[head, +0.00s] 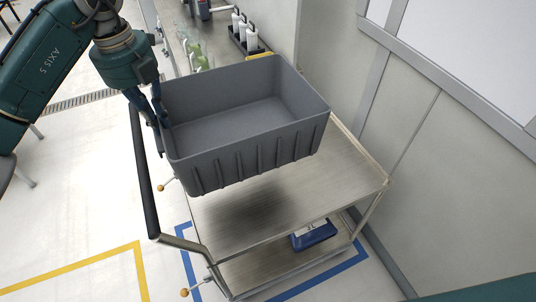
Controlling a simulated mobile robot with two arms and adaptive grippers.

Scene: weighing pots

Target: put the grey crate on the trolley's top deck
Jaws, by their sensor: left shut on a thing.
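The grey crate (245,155) is empty and hangs roughly level above the trolley (148,190). My left gripper (160,115) is shut on the crate's left wall near its rim. The trolley's metal top deck (335,185) shows bare to the right of and in front of the crate, with a dark shadow on it below the crate. The crate's underside and the deck behind it are hidden. My right gripper is not in view.
The trolley's bent handle rises on the left, close to my left gripper. A blue device (314,235) sits on the lower deck (270,270). A wall runs along the right. Bottles in a dark rack (250,40) stand behind the crate. Open floor lies left.

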